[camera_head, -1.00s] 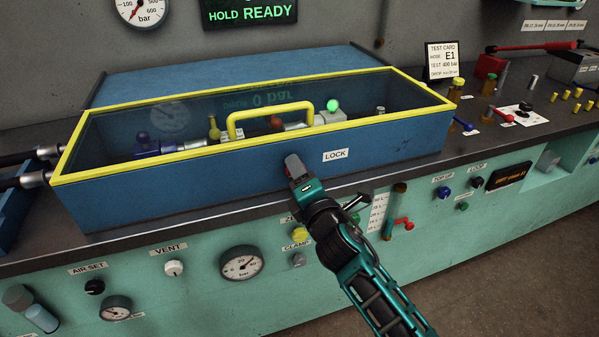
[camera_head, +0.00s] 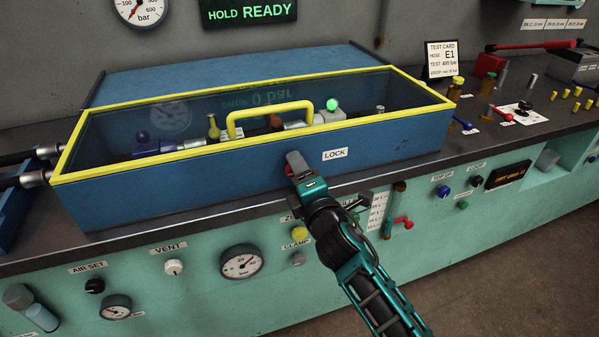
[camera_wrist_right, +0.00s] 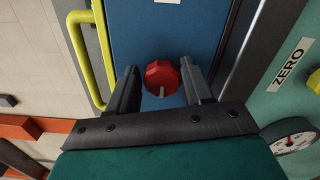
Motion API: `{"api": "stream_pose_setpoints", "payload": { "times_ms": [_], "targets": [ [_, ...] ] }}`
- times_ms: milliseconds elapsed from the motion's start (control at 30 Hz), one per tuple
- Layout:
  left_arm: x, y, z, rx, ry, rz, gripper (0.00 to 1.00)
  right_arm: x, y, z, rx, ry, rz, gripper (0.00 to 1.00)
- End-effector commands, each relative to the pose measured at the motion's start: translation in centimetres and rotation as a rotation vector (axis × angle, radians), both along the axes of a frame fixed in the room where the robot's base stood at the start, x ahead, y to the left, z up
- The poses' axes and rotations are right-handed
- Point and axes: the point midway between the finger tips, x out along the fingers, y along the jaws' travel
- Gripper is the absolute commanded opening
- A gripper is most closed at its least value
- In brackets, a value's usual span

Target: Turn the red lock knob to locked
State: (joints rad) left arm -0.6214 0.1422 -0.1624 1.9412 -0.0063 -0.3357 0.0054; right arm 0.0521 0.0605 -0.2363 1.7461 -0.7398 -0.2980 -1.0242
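The red lock knob (camera_wrist_right: 160,72) is on the blue front wall of the test box, in the middle of the right wrist view. A pale mark on it points toward the bottom of that view. My right gripper (camera_wrist_right: 158,70) has its two dark fingers apart, one on each side of the knob; I cannot tell whether either touches it. In the head view, my right gripper (camera_head: 295,160) is at the box front beside the LOCK label (camera_head: 335,154) and hides most of the knob. My left gripper is not in view.
The blue box (camera_head: 200,185) has a closed clear lid with a yellow frame and handle (camera_head: 270,108). A green panel with gauges (camera_head: 241,262) and a yellow knob (camera_head: 299,233) lies below. The display (camera_head: 249,12) reads HOLD READY.

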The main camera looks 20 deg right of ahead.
Motion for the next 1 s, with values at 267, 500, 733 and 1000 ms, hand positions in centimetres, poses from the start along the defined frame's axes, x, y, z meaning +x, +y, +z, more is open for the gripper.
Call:
{"api": "stream_pose_setpoints", "payload": {
  "times_ms": [267,500,733,1000],
  "targets": [
    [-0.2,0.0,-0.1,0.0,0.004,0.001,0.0,0.0,0.0,-0.1,-0.003,0.002,0.0,0.69],
    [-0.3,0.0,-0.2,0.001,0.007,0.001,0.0,-0.5,0.0,-0.2,-0.004,0.003,0.0,0.69],
    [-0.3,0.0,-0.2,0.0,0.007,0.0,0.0,-4.1,-0.1,-0.3,-0.003,0.005,0.001,0.69],
    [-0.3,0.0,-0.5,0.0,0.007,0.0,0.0,-9.5,-0.3,-0.3,-0.002,0.005,0.0,0.69]
  ]
}}
